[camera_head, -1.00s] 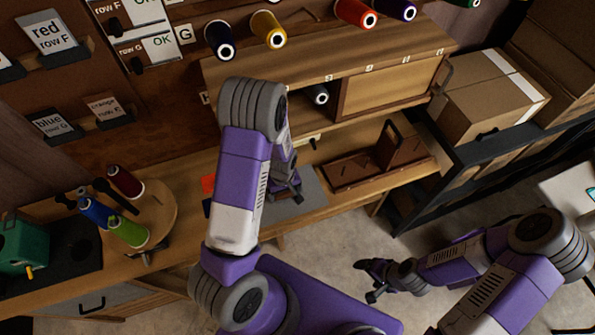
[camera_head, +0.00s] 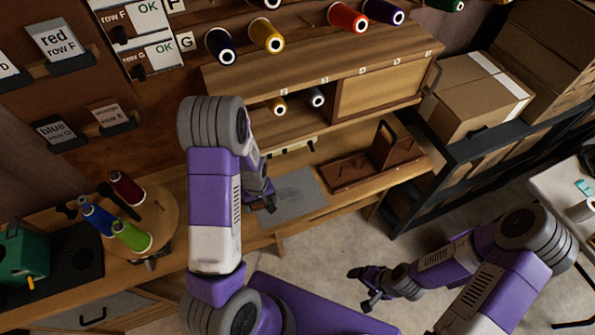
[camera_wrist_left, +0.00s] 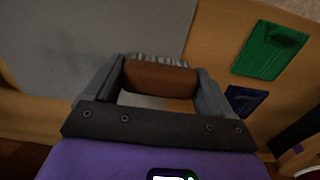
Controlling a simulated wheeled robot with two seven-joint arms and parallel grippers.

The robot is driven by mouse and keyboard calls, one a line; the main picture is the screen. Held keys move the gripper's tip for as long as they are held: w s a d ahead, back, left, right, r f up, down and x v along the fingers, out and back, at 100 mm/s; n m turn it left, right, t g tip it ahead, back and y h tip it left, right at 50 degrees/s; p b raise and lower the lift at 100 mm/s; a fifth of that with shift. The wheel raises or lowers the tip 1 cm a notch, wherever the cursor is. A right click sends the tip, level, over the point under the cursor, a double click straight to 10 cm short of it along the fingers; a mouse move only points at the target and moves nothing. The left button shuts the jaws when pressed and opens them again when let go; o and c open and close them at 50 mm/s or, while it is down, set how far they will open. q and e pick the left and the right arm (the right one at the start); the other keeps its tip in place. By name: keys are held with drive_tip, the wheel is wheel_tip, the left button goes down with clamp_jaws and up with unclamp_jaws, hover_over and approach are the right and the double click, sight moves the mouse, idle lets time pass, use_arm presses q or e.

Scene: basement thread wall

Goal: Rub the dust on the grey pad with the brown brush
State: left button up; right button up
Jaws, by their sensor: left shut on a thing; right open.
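The grey pad (camera_head: 297,192) lies on the wooden bench, with a darker dusty smudge on it. The pad also shows in the left wrist view (camera_wrist_left: 50,50), where the smudge is faint at the upper left. My left gripper (camera_head: 268,203) is over the pad's left part. In the left wrist view my left gripper (camera_wrist_left: 160,85) is shut on the brown brush (camera_wrist_left: 160,77), whose pale bristles point away from me. I cannot tell whether the bristles touch the pad. My right gripper (camera_head: 362,288) is open and empty above the floor.
A green patch (camera_wrist_left: 270,50) and a blue patch (camera_wrist_left: 245,98) lie on the wood beside the pad. A brown wooden tray (camera_head: 375,165) stands right of the pad. Thread spools on a round stand (camera_head: 165,215) are at the left. A shelf unit (camera_head: 300,75) rises behind.

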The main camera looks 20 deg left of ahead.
use_arm(q)
drive_tip(key=r, duration=0.1)
drive_tip(key=r+p, duration=0.2)
drive_tip(key=shift+w+d+r, duration=0.1)
drive_tip(key=shift+w+r, duration=0.15)
drive_tip(key=shift+r, duration=0.05)
drive_tip(key=shift+r+p, duration=1.5)
drive_tip(key=shift+r, duration=0.4)
